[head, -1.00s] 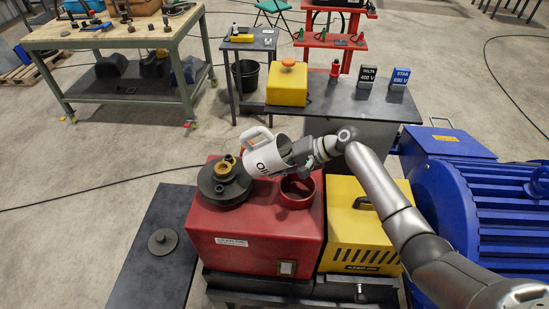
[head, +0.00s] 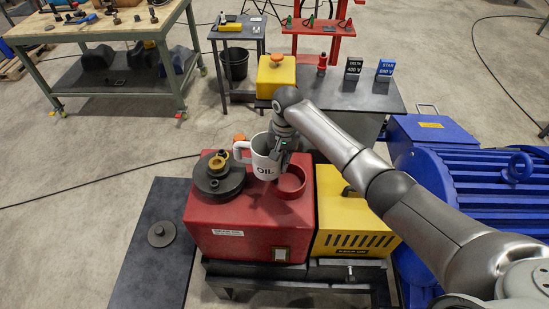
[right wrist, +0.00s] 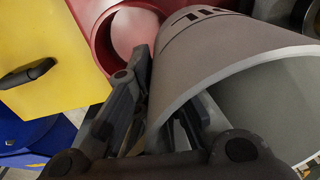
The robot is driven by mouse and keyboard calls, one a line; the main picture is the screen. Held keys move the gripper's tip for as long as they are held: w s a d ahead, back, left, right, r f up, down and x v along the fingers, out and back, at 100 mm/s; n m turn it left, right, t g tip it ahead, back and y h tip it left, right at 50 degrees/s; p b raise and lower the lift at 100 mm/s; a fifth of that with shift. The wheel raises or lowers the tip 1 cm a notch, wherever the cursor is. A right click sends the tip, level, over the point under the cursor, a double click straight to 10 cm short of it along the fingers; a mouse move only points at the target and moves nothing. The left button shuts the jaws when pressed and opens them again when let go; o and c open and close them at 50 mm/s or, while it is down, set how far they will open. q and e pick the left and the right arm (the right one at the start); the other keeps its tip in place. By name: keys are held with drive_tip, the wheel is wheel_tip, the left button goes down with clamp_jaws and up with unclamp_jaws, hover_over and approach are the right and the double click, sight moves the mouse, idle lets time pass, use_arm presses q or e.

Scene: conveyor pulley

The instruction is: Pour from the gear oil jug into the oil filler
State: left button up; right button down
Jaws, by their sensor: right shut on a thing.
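The white gear oil jug (head: 265,160), marked OIL, is close to upright in the head view, with its handle to the left. My right gripper (head: 284,148) is shut on the jug's right side. The oil filler is the round red open neck (head: 292,184) on top of the red housing (head: 250,225). The jug is just behind and left of the neck, partly overlapping it in view. In the right wrist view the jug (right wrist: 215,60) shows its grey inside, with the red neck (right wrist: 120,35) beside it. Any oil is not visible. My left gripper is out of view.
A dark round stepped part with a brass fitting (head: 219,175) sits left of the jug on the housing. A yellow box (head: 350,215) adjoins the housing at right, then a blue motor (head: 475,190). A yellow box with an orange knob (head: 276,75) stands on the bench behind.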

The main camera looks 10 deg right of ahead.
drive_tip(key=shift+d, duration=0.1)
drive_tip(key=shift+r, duration=1.5)
